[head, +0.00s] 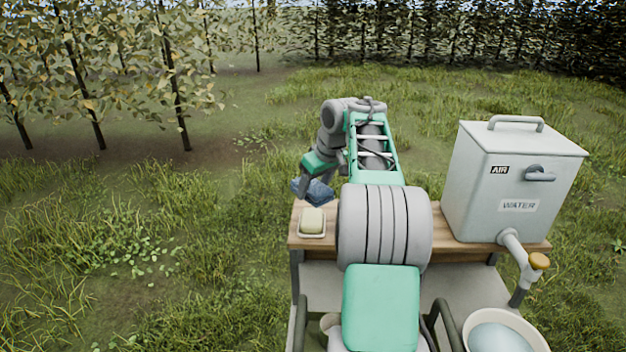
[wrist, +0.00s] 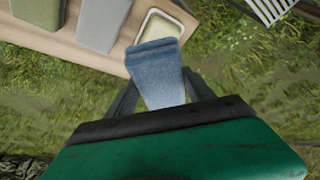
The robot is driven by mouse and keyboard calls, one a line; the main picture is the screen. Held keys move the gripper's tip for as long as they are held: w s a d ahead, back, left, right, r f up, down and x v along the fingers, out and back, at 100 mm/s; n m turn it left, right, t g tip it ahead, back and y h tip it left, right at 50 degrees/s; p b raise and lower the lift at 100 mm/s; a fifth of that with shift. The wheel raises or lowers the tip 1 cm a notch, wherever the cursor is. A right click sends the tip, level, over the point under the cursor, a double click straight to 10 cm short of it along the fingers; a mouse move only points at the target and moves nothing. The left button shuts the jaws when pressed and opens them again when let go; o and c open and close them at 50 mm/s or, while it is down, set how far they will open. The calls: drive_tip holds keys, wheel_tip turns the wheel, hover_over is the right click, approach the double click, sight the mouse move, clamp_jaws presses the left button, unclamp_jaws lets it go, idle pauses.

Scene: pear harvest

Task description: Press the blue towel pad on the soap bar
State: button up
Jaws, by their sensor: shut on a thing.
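The blue towel pad (head: 314,191) is held in my gripper (head: 308,184), above the back left part of the wooden table. In the wrist view the pad (wrist: 157,72) sits between the two fingers of my gripper (wrist: 160,92), which are shut on it. The pale yellow-green soap bar (head: 312,220) lies in a light dish (head: 312,235) at the table's left end, in front of the pad. In the wrist view the soap bar (wrist: 160,27) shows just beyond the pad, partly hidden by it. Whether the pad touches the soap or dish cannot be told.
A large water tank (head: 515,185) with a tap stands on the right of the wooden table (head: 455,250). A basin (head: 495,318) sits below the tap. In the wrist view, a grey block (wrist: 103,22) and a green block (wrist: 38,10) stand beside the dish. Grass and trees lie behind.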

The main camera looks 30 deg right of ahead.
sight(310, 215)
drive_tip(key=shift+a+f+b, duration=0.1)
drive_tip(key=shift+f+b, duration=2.35)
drive_tip(key=shift+f, duration=0.5)
drive_tip(key=shift+f+b, duration=0.35)
drive_tip(key=shift+f, duration=0.2)
wheel_tip(310, 215, up, 5)
drive_tip(key=p, duration=0.5)
drive_tip(key=shift+r, duration=0.15)
drive_tip(key=shift+r+p, duration=0.4)
drive_tip(key=shift+r, duration=0.5)
